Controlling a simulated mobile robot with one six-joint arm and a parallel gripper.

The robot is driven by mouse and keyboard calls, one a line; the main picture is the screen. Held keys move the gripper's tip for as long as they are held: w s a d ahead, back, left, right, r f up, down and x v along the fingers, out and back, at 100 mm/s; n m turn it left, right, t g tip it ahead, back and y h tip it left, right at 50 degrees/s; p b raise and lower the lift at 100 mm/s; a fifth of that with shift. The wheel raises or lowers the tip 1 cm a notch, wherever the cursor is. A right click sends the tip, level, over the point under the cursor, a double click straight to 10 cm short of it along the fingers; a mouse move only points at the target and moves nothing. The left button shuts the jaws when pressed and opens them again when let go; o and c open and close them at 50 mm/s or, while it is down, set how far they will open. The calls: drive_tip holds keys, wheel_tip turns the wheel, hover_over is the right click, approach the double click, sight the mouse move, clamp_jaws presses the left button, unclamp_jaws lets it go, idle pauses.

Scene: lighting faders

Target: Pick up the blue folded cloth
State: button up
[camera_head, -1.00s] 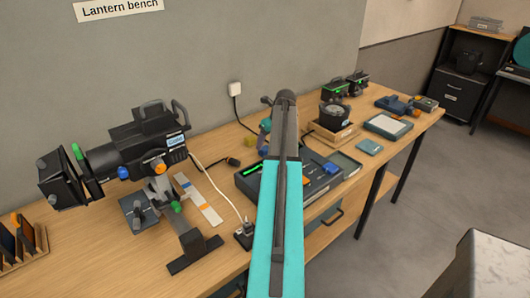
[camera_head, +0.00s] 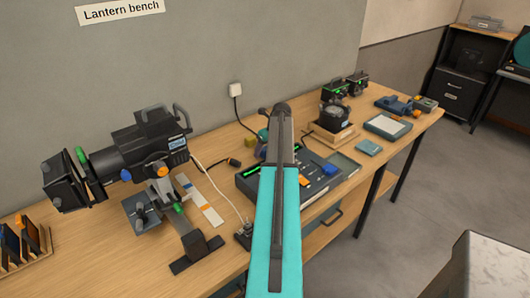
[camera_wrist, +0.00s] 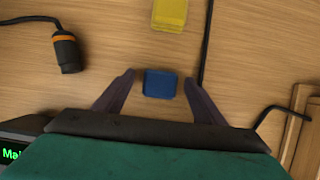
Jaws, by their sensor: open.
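The blue folded cloth (camera_wrist: 160,84) lies on the wooden bench and shows in the wrist view as a small, flat, dark blue block. My gripper (camera_wrist: 159,77) is open, with one finger on each side of the cloth. The cloth sits nearer the left finger, with a wider gap to the right finger. Whether either finger touches it, and how high the fingers are above the bench, I cannot tell. In the head view my arm reaches over the bench, and I cannot make out the cloth there.
A yellow block (camera_wrist: 169,14) lies just beyond the cloth. A black cable connector (camera_wrist: 67,52) lies left, and a dark cable runs near the right finger. The fader console (camera_head: 315,182) is close by my arm. A stage lantern (camera_head: 140,155) stands left on the bench (camera_head: 75,235).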

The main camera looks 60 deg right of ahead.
sight(265, 149)
idle(0.5)
drive_tip(key=c, duration=1.1)
drive_tip(key=shift+r, duration=0.1)
drive_tip(key=shift+r+b, duration=1.35)
drive_tip(key=shift+r, duration=3.55)
drive_tip(key=shift+o, duration=0.9)
drive_tip(key=shift+c, duration=0.5)
